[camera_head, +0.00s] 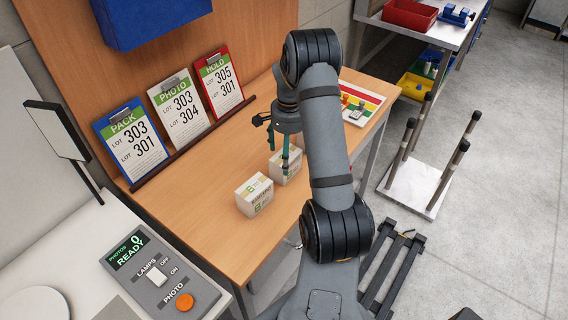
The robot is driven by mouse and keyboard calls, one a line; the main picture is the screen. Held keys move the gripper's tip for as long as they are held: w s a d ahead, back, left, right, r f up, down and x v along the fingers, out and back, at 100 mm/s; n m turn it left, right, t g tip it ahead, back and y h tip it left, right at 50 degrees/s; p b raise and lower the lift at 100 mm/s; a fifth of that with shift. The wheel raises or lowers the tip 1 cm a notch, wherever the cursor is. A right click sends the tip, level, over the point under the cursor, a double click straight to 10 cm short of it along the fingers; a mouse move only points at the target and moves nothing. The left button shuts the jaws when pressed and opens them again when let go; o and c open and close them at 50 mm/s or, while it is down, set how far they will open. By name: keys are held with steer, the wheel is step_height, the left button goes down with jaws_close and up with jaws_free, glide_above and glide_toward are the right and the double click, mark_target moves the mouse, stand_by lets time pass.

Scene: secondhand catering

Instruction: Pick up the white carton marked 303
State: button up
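Two small white cartons with green marks stand on the wooden table. The nearer carton (254,195) stands free with no gripper part on it. The farther carton (277,167) is partly hidden by my gripper and arm. Any lot number on either carton is too small to read, so I cannot tell which is 303. My gripper (285,160) points down at the farther carton, with a teal finger in front of it. I cannot tell whether the fingers touch it or how far apart they are.
Clipboards for PACK (131,140), PHOTO (180,109) and HOLD (221,83) lean along the table's back. A coloured board (371,99) with small items lies beyond my arm. A control panel (160,272) stands at front left.

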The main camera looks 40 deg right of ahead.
steer(key=shift+f+p, duration=1.05)
steer(key=shift+f, duration=1.35)
steer(key=shift+c, duration=0.2)
steer(key=shift+d, duration=0.1)
steer(key=c, duration=1.5)
steer(key=shift+r, duration=0.1)
